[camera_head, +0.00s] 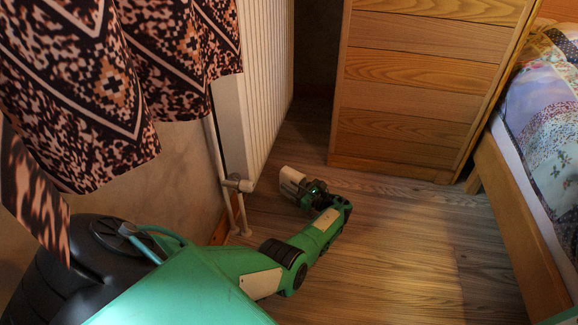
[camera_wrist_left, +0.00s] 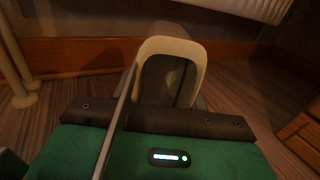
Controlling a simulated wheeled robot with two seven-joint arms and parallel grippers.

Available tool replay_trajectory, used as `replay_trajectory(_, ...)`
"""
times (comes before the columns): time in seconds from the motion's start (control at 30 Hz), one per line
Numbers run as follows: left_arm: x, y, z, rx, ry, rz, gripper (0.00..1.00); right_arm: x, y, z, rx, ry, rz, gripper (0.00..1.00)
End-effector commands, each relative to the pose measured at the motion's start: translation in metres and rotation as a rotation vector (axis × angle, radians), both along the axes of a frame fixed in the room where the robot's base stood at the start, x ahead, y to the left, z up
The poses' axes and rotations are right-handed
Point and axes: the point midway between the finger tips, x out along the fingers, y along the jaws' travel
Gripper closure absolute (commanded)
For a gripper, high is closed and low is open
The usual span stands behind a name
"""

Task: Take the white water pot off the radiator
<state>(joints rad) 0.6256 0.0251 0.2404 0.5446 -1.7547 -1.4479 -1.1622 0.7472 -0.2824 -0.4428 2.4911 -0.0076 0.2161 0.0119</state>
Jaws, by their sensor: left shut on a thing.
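The white water pot (camera_head: 290,178) is at the end of my left arm in the head view, low beside the radiator's near end and apart from it. In the left wrist view its pale rim (camera_wrist_left: 172,45) surrounds a dark hollow. My left gripper (camera_head: 307,189) is shut on the pot; its fingertips are mostly hidden in the head view. The white ribbed radiator (camera_head: 266,70) hangs on the wall at left, and its lower edge shows in the wrist view (camera_wrist_left: 235,8). My right gripper is not in view.
A wooden drawer cabinet (camera_head: 425,85) stands behind the gripper. A bed frame (camera_head: 515,225) borders the right side. Radiator pipes (camera_head: 222,175) run down to the floor at left. A patterned curtain (camera_head: 80,80) hangs upper left. Wooden floor (camera_head: 410,250) is clear between arm and bed.

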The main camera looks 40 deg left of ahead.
Motion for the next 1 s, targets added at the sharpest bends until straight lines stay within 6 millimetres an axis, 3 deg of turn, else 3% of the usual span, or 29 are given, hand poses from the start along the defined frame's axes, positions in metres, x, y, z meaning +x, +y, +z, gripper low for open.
replay_trajectory(1.0,0.027,-0.045,0.001,-0.002,-0.002,-0.001,0.93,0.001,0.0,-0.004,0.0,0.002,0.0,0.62)
